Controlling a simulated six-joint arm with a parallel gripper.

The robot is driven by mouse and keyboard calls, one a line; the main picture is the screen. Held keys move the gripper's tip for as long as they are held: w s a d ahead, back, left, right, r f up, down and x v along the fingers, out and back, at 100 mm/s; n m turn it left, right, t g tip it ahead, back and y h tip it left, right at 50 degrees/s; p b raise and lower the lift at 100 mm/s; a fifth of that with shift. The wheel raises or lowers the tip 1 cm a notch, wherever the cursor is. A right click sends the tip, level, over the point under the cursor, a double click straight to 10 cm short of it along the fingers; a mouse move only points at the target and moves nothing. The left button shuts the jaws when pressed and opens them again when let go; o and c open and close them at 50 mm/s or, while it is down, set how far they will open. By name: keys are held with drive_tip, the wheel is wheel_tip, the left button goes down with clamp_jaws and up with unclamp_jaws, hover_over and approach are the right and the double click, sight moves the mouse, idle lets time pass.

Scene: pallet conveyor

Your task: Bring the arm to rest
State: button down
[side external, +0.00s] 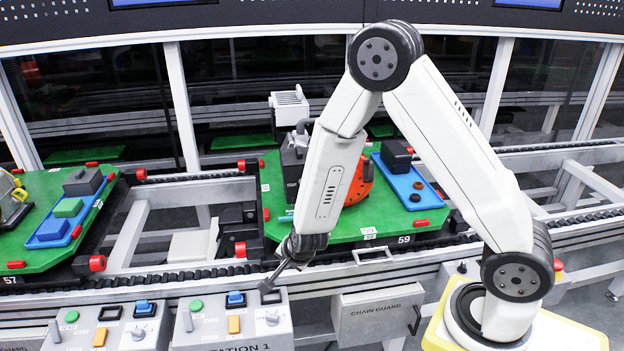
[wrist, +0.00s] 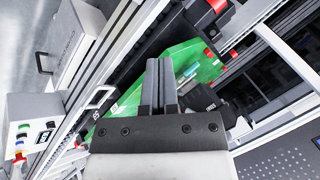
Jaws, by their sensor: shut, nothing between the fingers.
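My gripper (side external: 271,284) hangs at the end of my bent arm, tilted down and to the left, by the top rear edge of the Station 1 control box (side external: 225,335). I cannot tell whether it touches the box. In the wrist view the two dark fingers (wrist: 160,64) lie side by side, shut, with nothing held. Behind my forearm, green pallet 59 (side external: 345,235) sits on the conveyor. It carries an orange and dark grey machine (side external: 361,180) and a blue tray (side external: 412,186) with dark parts. My forearm hides part of the machine.
Green pallet 57 (side external: 25,250) stands at the left with a blue tray (side external: 72,212). Another control box (side external: 105,330) is at lower left. A chain guard box (side external: 380,312) fronts the conveyor rail. Uprights (side external: 182,105) and a dark overhead panel (side external: 290,14) stand behind.

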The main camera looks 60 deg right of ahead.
drive_tip(key=s+r+n+g+y, duration=0.2)
drive_tip(key=s+r+n+g, duration=0.1)
drive_tip(key=s+r+n, duration=0.8)
drive_tip(key=s+n, duration=0.1)
drive_tip(key=n, duration=0.4)
drive_tip(key=shift+s+a+g+y, duration=0.2)
drive_tip(key=shift+s+g+y, duration=0.1)
drive_tip(key=shift+s, duration=0.05)
